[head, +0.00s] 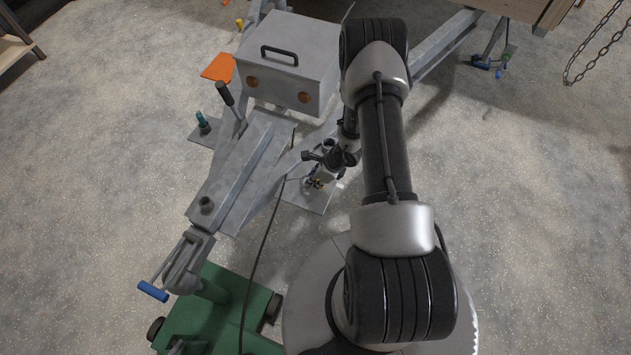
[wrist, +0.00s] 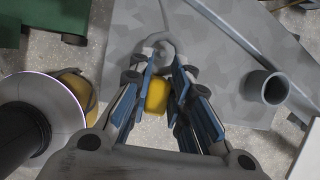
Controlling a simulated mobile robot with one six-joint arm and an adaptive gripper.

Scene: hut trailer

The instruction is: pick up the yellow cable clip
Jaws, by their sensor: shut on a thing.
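The yellow cable clip (wrist: 157,97) shows in the wrist view as a small rounded yellow block between the two blue-padded fingers of my gripper (wrist: 164,78). The fingers are shut on it, and they and the palm hide its sides. In the head view my gripper (head: 317,175) is low, just above a grey metal plate (head: 314,200) on the floor; the clip cannot be made out clearly there. I cannot tell whether the clip touches what is below it.
A grey trailer drawbar (head: 240,175) with a metal box (head: 285,60) lies left of my arm. A green wheeled base (head: 205,315) stands at lower left, with a dark cable near it. In the wrist view an upright grey tube (wrist: 268,88) stands right of my gripper.

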